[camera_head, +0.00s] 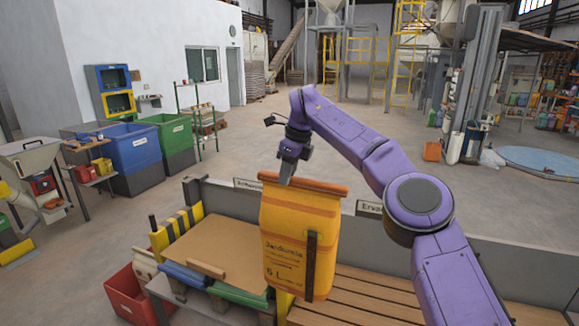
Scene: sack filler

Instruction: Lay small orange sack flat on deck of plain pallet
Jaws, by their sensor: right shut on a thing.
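The small orange sack (285,240) hangs upright, with printed lettering on its front and a rolled reddish-brown top edge. My right gripper (287,174) is shut on that top edge, left of its middle; the fingertips are small in the picture. A slatted wooden pallet deck (375,301), seemingly the plain pallet, lies at the lower right. The sack hides its left part, and my purple right arm crosses in front of its right part. I cannot tell whether the sack's lower end touches the deck. My left gripper is not in view.
A brown board (215,240) lies left of the sack, with a yellow-and-black striped block (177,231) at its edge. A low grey wall (350,228) with signs runs behind. A red crate (132,297) stands at lower left.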

